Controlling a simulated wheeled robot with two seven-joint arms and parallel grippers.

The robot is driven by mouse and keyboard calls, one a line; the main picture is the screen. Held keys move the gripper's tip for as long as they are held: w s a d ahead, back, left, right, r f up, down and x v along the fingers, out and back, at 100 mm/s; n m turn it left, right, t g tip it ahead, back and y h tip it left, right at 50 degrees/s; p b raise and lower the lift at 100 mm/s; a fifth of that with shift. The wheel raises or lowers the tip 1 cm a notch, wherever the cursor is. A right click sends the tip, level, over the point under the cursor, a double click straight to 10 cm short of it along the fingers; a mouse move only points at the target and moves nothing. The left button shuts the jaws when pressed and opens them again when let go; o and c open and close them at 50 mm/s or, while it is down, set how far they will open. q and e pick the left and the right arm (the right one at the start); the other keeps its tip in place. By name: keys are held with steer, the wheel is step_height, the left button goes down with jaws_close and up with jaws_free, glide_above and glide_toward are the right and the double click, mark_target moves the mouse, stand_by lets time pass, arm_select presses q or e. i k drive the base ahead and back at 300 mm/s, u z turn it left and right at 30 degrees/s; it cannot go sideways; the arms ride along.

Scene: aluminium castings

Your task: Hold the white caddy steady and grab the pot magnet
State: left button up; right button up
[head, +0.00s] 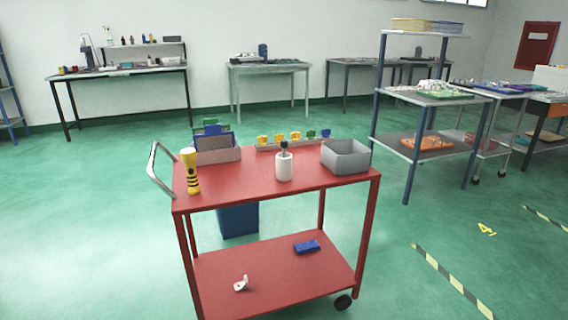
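A white caddy (284,168), a small upright cup, stands near the front edge of the red cart's top (235,188). A dark object (284,147) with a rounded top sticks up out of it. It may be the pot magnet, but it is too small to tell, and its lower part is hidden inside the caddy. Neither of my grippers is in view.
A yellow and black torch (189,170) stands at the cart's left front. A grey box (345,156) sits at the right, a bin with blue and green items (217,156) at the back left. Several yellow, green and blue pieces line a rack (285,144) at the back.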

mark_target(284, 143)
steer(key=z, duration=1.45)
steer(key=i, duration=2.1)
steer(key=u, duration=1)
